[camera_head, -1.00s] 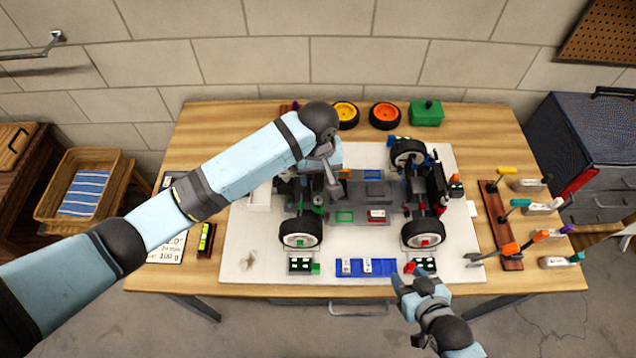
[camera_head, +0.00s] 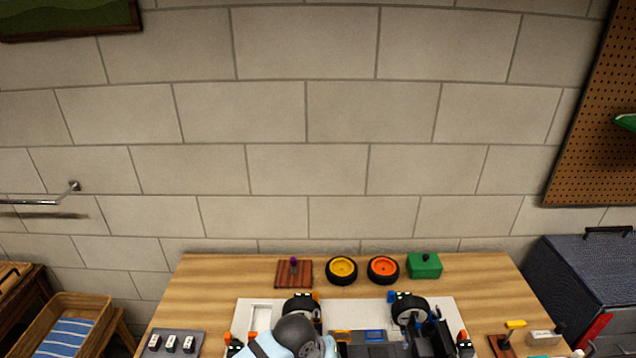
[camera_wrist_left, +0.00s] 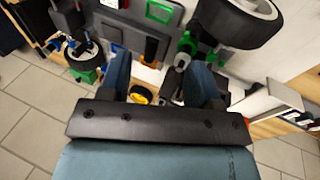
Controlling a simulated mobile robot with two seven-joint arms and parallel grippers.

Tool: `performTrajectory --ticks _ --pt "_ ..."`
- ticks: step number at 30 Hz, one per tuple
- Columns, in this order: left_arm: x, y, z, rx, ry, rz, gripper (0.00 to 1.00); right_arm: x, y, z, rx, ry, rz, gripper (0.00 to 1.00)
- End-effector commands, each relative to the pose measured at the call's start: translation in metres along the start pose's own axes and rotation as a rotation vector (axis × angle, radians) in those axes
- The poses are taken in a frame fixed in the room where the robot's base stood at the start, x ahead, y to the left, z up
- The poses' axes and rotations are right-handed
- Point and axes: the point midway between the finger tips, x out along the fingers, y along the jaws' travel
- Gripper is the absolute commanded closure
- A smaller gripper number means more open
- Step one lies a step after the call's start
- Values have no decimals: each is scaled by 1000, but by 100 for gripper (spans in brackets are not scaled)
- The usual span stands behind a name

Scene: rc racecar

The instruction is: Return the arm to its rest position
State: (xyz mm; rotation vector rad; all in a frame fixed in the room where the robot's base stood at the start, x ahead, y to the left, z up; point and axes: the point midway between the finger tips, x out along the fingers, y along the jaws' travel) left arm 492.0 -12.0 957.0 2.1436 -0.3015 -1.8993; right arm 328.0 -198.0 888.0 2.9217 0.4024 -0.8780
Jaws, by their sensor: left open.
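My left arm (camera_head: 298,334) shows at the bottom edge of the head view, beside the car's far left wheel (camera_head: 302,306); its gripper is hidden or cut off there. In the left wrist view my left gripper (camera_wrist_left: 160,78) is open, its two dark blue fingers apart with nothing held between them. The RC car (camera_head: 375,350) sits on the white mat and is cut off by the lower edge of the head view. In the wrist view, a black car wheel (camera_wrist_left: 243,18) and a green part (camera_wrist_left: 187,44) are near the right finger. My right gripper is not in view.
The wooden table (camera_head: 225,275) holds a yellow-rimmed wheel (camera_head: 341,269), an orange-rimmed wheel (camera_head: 383,269), a green box (camera_head: 424,264) and a brown block (camera_head: 293,273) along its back. A brick wall stands behind. A blue drawer cabinet (camera_head: 585,275) is at right.

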Motion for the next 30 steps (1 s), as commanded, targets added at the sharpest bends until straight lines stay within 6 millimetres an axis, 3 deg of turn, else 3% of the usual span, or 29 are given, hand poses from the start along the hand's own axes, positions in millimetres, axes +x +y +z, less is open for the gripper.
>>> performTrajectory --ticks 3,10,18,21,24,30 --pt "17 -17 25 34 100 122 43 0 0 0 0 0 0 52" --pt "25 -74 60 116 367 194 43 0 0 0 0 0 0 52" --pt "4 -171 120 274 672 38 43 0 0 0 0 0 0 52" --pt "-9 -198 140 341 743 -39 43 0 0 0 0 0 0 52" --pt "-18 -215 153 391 785 -95 43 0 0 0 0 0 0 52" --pt "-25 -224 159 425 810 -129 43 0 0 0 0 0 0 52"
